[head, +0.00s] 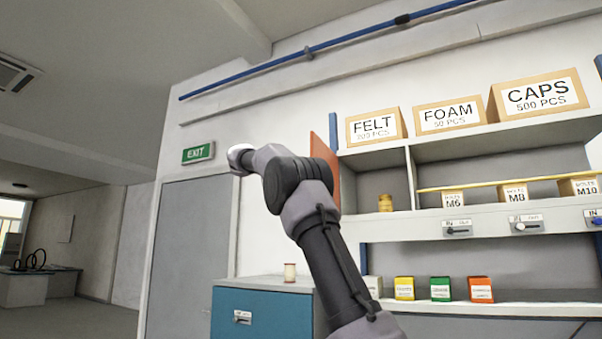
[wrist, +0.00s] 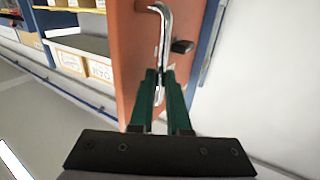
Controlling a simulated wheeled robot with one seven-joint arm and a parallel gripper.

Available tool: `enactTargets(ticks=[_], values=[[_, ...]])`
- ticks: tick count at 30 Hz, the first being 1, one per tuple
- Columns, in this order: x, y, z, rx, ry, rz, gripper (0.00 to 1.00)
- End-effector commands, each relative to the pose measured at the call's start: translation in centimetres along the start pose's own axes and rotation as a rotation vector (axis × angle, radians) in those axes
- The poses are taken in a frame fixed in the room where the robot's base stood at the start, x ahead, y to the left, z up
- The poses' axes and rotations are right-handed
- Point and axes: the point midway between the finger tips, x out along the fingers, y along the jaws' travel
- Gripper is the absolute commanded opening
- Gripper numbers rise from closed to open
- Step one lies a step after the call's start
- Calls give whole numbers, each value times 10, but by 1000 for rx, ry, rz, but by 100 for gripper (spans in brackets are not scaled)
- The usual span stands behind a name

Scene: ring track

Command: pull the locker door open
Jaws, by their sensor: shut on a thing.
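The orange locker door (head: 324,160) stands swung out at the left end of the wall shelf in the head view. The compartment (head: 372,172) beside it is open to view, with a small brass-coloured cylinder (head: 385,203) inside. In the wrist view the door (wrist: 132,55) fills the upper middle. It carries a bent metal handle (wrist: 165,22) and a small dark block (wrist: 182,46). My gripper (wrist: 160,76) has its green fingers shut on the lower part of the handle. In the head view my arm hides the gripper, the handle and part of the door.
A blue drawer cabinet (head: 262,318) with a spool (head: 290,272) on top stands below. Labelled boxes (head: 448,115) line the upper shelf, and small coloured boxes (head: 440,289) sit lower. A grey door (head: 190,255) is to the left. Open floor (head: 90,312) lies at far left.

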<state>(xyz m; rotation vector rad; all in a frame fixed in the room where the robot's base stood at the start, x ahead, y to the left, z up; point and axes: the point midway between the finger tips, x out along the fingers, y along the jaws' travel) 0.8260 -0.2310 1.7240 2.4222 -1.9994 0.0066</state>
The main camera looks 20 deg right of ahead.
Motion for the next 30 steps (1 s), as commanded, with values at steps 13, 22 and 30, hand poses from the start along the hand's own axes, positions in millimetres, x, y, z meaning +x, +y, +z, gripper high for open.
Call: enactTargets(ticks=[13,22,30], values=[[1,-1,4,-4,-5,1,44],[-7,-1,2,-2,-4,-1,44],[-59,-2,2,-3,-3,-5,44]])
